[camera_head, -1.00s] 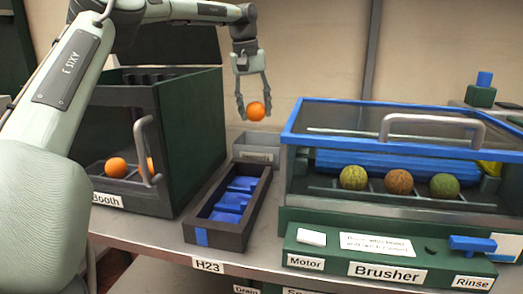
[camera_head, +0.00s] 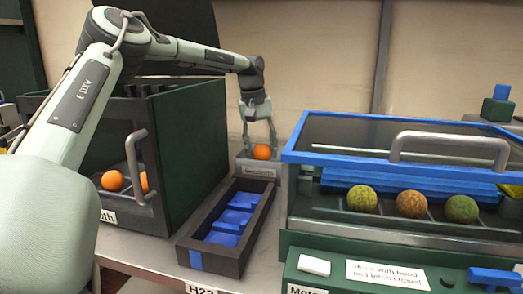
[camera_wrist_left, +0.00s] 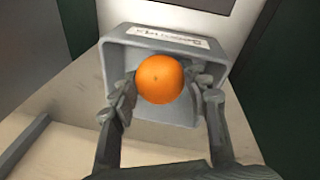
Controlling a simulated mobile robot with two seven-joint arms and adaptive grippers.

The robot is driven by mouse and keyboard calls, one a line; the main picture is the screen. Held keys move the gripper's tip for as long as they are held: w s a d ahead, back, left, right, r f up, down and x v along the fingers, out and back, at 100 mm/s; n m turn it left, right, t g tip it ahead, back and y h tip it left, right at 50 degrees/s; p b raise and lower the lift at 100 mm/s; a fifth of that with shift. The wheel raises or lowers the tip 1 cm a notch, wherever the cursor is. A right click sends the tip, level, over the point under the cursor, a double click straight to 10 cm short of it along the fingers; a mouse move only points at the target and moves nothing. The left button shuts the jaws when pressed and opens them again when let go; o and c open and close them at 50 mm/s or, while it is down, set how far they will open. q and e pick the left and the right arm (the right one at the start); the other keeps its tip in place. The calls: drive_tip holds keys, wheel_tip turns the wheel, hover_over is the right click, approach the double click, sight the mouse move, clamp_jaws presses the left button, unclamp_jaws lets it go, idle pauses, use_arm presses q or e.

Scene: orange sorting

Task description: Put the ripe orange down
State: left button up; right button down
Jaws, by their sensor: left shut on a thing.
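The ripe orange (camera_head: 263,152) is bright orange and sits between the fingertips of my left gripper (camera_head: 260,146), which is shut on it. In the left wrist view the orange (camera_wrist_left: 160,78) is at the middle, with the fingers (camera_wrist_left: 163,88) on both sides of it. Behind it is a small grey bin (camera_head: 256,170) with a label on its rim. The orange is at the bin's opening; I cannot tell whether it touches the bottom. The bin also shows in the left wrist view (camera_wrist_left: 222,62). My right gripper is out of view.
A dark tray with blue pockets (camera_head: 228,228) stands in front of the bin. A green booth (camera_head: 185,150) with oranges inside is on the left. A blue-rimmed brusher (camera_head: 400,225) holding several greenish and brownish fruits is on the right.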

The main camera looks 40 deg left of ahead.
sight(256, 149)
use_arm(q)
drive_tip(key=shift+f, duration=0.55)
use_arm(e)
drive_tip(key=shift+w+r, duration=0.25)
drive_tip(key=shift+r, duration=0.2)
use_arm(q)
drive_tip(key=o, duration=0.9)
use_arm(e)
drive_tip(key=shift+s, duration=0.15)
use_arm(q)
drive_tip(key=shift+r, duration=0.55)
drive_tip(key=shift+a+r, duration=0.1)
drive_tip(key=shift+r, duration=0.5)
drive_tip(key=r, duration=0.3)
drive_tip(key=s+r, duration=0.1)
drive_tip(key=r, duration=0.3)
drive_tip(key=s+r, duration=0.1)
drive_tip(key=r, duration=0.2)
drive_tip(key=shift+r, duration=0.4)
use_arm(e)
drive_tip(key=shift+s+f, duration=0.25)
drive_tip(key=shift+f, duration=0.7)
